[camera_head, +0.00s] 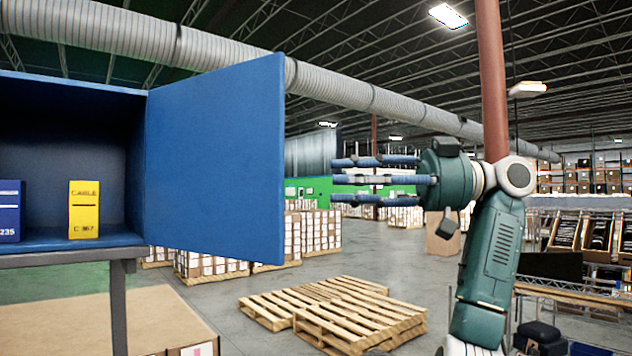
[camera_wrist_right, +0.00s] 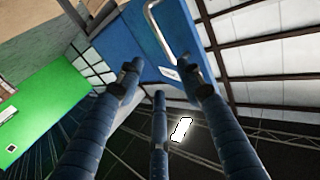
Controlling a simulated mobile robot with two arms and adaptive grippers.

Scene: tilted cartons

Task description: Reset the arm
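My right gripper (camera_head: 338,180) is raised at the right of the head view, with its three blue fingers pointing left. The fingers are spread apart and hold nothing; they also show spread in the right wrist view (camera_wrist_right: 163,82). The blue cabinet door (camera_head: 215,160) stands wide open left of the fingertips, with a visible gap between them in the head view. In the right wrist view the door (camera_wrist_right: 150,35) carries a metal handle (camera_wrist_right: 163,35) beyond the fingers. My left gripper is not in view.
The open blue cabinet (camera_head: 70,90) holds a yellow carton (camera_head: 84,210) and a blue carton (camera_head: 10,212), both upright. Wooden pallets (camera_head: 345,315) lie on the floor below my right gripper. Stacked boxes (camera_head: 320,231) stand behind. A large cardboard box (camera_head: 110,310) is below the cabinet.

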